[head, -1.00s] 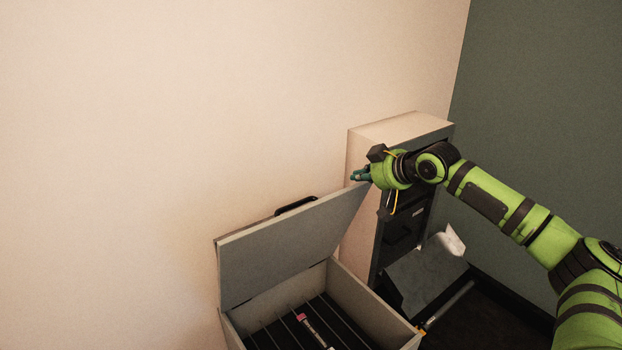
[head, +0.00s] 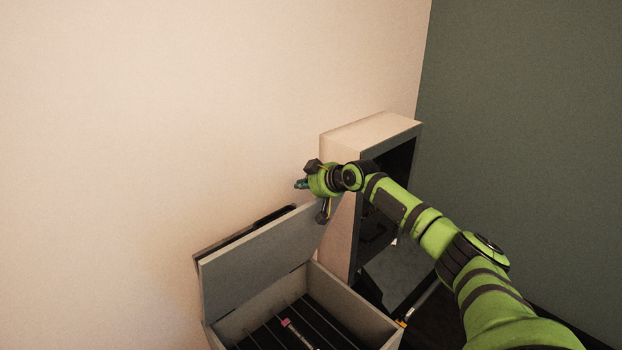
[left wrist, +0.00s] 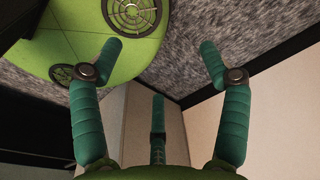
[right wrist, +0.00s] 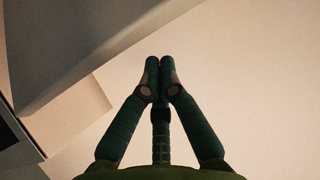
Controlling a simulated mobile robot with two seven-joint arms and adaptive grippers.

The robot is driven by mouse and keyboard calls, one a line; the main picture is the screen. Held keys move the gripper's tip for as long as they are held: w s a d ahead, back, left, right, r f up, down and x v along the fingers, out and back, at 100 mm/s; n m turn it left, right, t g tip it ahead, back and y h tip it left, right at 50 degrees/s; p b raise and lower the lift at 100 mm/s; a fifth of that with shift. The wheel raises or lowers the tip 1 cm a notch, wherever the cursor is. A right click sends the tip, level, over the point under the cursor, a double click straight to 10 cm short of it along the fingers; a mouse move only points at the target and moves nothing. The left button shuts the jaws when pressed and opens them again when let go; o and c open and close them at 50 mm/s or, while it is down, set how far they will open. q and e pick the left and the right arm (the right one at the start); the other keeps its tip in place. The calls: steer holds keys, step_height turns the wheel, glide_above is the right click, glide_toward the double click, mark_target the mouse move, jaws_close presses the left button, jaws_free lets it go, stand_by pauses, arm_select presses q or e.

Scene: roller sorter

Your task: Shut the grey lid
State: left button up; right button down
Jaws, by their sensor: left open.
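The grey lid (head: 262,262) stands raised on the grey box (head: 362,312) in the head view, with a dark handle (head: 273,215) at its top edge. My right gripper (head: 300,184) is just above the lid's upper right corner, near the wall; whether it touches the lid I cannot tell. In the right wrist view its fingers (right wrist: 160,62) are shut together with nothing between them, and a grey panel, apparently the lid, fills the upper left. My left gripper (left wrist: 160,52) is open and empty in its wrist view; it is outside the head view.
A pale cabinet (head: 365,130) with a dark front stands right of the box. The box holds dark slats and a small pink-ended item (head: 290,326). The pale wall is close behind the lid. In the left wrist view, a green rounded body part of mine is near the fingers.

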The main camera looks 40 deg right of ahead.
steer(key=s, duration=0.1)
steer(key=s+p, duration=0.1)
steer(key=s, duration=0.1)
steer(key=shift+d+f, duration=0.3)
steer(key=shift+f, duration=0.05)
steer(key=shift+s+p, duration=0.25)
steer(key=shift+p, duration=0.05)
steer(key=shift+s+f, duration=0.15)
steer(key=shift+f, duration=0.05)
arm_select(q)
steer(key=shift+s+a+r, duration=0.1)
steer(key=shift+s+r, duration=0.25)
steer(key=shift+r, duration=0.2)
steer(key=shift+s+a+r, duration=0.1)
steer(key=shift+s+r, duration=0.2)
steer(key=shift+r, duration=0.25)
